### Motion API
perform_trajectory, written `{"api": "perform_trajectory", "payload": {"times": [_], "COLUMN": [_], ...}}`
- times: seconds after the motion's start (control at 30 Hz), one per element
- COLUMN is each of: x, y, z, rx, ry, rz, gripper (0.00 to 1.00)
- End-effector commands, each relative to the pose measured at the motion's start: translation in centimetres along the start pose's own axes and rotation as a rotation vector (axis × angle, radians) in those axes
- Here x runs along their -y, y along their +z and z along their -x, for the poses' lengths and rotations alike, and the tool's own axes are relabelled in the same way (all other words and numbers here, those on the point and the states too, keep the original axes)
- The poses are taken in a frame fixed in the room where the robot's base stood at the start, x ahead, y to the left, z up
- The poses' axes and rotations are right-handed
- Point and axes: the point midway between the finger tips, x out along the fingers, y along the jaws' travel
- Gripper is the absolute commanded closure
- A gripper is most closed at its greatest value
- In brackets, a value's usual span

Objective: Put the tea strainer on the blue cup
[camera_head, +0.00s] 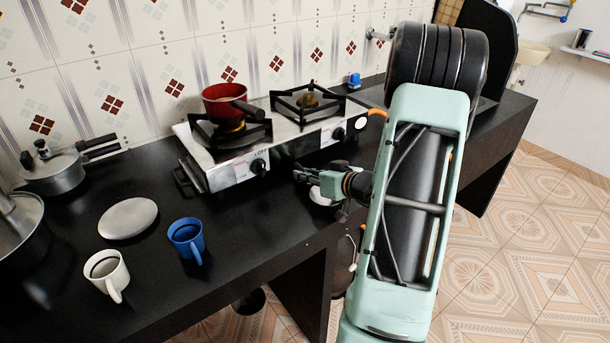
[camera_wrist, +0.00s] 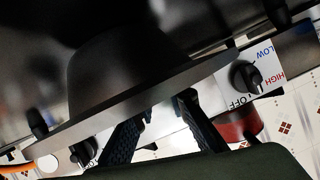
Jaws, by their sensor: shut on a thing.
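The blue cup (camera_head: 186,238) stands upright on the black counter, left of the stove, with its handle toward the front. My gripper (camera_head: 304,175) is in front of the stove, right of the blue cup and apart from it. In the wrist view my gripper's fingers (camera_wrist: 166,110) close on a dark, wide-rimmed, bowl-shaped thing, which looks like the tea strainer (camera_wrist: 130,62). It fills much of that close view, and the fingertips are partly hidden behind its rim. In the head view the strainer cannot be made out clearly.
The stove (camera_head: 238,172) holds a red pan (camera_head: 226,104). A white cup (camera_head: 106,276), a round pale disc (camera_head: 127,218) and a pressure cooker (camera_head: 54,172) stand left. A small white round thing (camera_head: 320,196) lies below my gripper. The counter between blue cup and gripper is clear.

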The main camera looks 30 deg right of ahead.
Motion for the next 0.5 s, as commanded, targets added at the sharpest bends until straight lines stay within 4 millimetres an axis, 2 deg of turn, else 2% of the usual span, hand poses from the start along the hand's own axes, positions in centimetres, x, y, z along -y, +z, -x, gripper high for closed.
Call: {"api": "perform_trajectory", "payload": {"times": [0.47,0.5], "x": [-0.07,-0.05], "y": [0.31,0.21], "z": [-0.18,-0.12], "rx": [-0.002,-0.001], "ry": [0.0,0.0], "rz": [0.003,0.002], "gripper": [1.0,0.83]}}
